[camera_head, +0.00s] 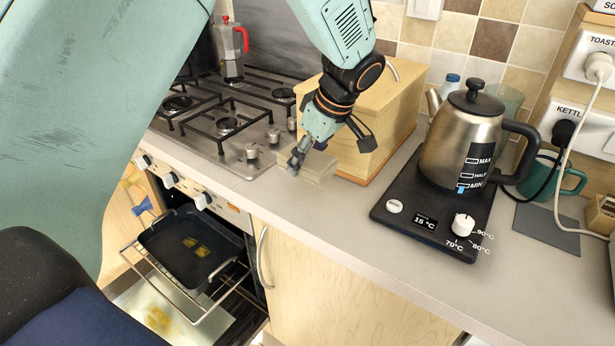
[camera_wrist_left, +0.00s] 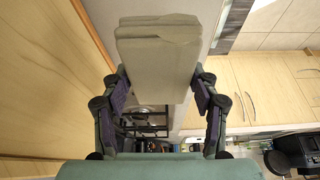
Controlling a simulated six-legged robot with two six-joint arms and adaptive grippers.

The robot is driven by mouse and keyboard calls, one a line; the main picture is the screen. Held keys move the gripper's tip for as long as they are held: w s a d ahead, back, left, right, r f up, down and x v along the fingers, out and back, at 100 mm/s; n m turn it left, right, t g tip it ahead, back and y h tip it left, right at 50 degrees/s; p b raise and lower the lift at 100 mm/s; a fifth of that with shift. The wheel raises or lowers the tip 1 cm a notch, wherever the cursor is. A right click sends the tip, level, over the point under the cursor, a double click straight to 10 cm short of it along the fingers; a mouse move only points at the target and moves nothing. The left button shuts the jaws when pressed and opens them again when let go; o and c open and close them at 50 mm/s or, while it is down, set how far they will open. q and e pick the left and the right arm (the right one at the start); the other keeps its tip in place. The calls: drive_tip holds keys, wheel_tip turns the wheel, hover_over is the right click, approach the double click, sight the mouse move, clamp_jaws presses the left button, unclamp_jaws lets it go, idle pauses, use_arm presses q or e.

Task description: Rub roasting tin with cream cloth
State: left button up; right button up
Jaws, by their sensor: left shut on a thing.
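The cream cloth (camera_head: 318,169) is a folded, thick pad at the worktop beside the wooden box. My left gripper (camera_head: 304,160) points down and is shut on it. In the left wrist view the cloth (camera_wrist_left: 157,62) sits between the two fingers (camera_wrist_left: 159,92). I cannot tell whether the cloth touches the worktop. The dark roasting tin (camera_head: 180,258) rests on a pulled-out oven rack, below and left of the gripper, with yellowish patches on its floor. My right gripper is not in view.
A wooden box (camera_head: 380,110) stands right behind the gripper. A kettle (camera_head: 455,145) sits on its black base (camera_head: 405,205) to the right. The gas hob (camera_head: 220,120) and its knobs are at left. The worktop front (camera_head: 330,225) is clear. The open oven door (camera_head: 150,312) lies below the tin.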

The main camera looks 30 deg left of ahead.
use_arm(q)
wheel_tip(320, 180, up, 3)
drive_tip(key=shift+s+r+p, duration=0.1)
drive_tip(key=shift+p, duration=0.65)
drive_tip(key=shift+f, duration=0.5)
hover_over(302, 193)
drive_tip(key=d, duration=0.1)
drive_tip(key=f, duration=0.4)
drive_tip(key=shift+s+d+f, duration=0.2)
drive_tip(key=shift+f, duration=0.05)
drive_tip(key=shift+f+b, duration=0.4)
drive_tip(key=shift+f, duration=1.85)
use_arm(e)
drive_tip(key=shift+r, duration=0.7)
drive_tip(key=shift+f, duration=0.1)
use_arm(q)
drive_tip(key=shift+f, duration=0.15)
drive_tip(key=o, duration=1.1)
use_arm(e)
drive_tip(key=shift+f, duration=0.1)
